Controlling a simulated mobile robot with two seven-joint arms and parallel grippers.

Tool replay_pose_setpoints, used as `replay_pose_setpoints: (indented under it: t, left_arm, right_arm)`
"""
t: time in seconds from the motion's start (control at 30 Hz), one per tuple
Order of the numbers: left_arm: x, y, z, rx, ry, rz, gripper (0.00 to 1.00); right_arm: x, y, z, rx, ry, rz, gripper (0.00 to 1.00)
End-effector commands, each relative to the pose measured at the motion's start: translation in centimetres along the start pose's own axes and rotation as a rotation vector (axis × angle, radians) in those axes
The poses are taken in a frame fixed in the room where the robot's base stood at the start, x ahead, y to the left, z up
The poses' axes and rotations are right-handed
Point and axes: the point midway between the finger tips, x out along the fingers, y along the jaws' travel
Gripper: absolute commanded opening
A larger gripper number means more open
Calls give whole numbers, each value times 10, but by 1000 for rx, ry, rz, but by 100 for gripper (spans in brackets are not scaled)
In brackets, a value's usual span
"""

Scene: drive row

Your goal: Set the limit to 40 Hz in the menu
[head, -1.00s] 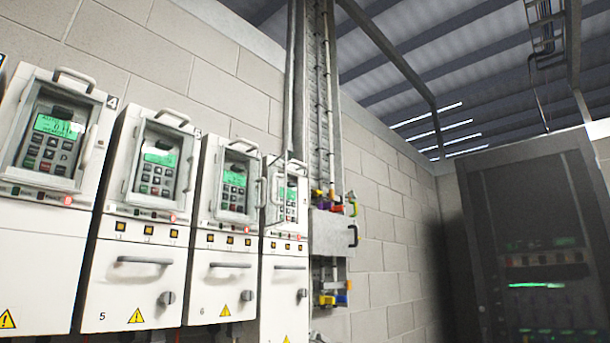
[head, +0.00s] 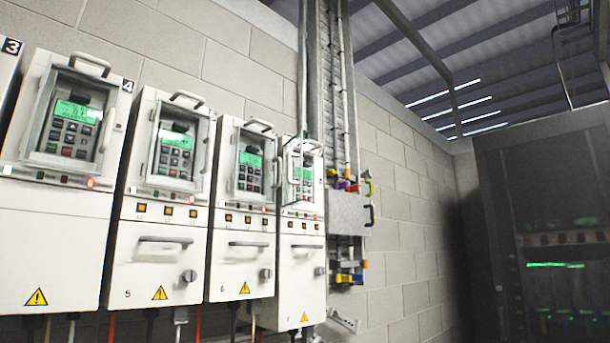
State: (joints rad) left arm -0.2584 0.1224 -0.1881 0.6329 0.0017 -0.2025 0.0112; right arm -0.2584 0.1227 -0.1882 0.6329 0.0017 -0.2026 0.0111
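Several white drive cabinets hang in a row on the block wall. Each has a framed window over a keypad with a green screen. The nearest full one (head: 60,200) has a lit green screen (head: 77,111) with text too small to read. To its right are the drive marked 5 (head: 150,265), another drive (head: 236,270) and the drive marked 7 (head: 290,285). The window frame of the drive marked 7 seems to stand out from its front. Red lamps glow below several of the windows. Neither of my grippers is in view.
A grey box with coloured padlocks (head: 346,205) is on the wall beside a vertical cable tray (head: 340,90). A dark cabinet (head: 545,230) with a glazed door stands at the right. Cables hang below the drives.

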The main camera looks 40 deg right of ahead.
Motion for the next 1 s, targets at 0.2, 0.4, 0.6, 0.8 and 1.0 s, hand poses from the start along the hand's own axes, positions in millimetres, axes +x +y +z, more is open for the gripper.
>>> replay_pose_setpoints:
  t: [0.2, 0.4, 0.6, 0.8, 1.0]
  left_arm:
    - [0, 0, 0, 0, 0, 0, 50]
    - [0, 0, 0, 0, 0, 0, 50]
    - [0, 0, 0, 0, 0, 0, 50]
    - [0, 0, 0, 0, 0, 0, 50]
    - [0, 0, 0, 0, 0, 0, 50]
  right_arm:
    - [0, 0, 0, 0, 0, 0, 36]
    - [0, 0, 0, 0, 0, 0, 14]
    - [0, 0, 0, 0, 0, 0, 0]
    - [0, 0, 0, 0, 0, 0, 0]
    - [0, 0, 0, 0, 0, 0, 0]
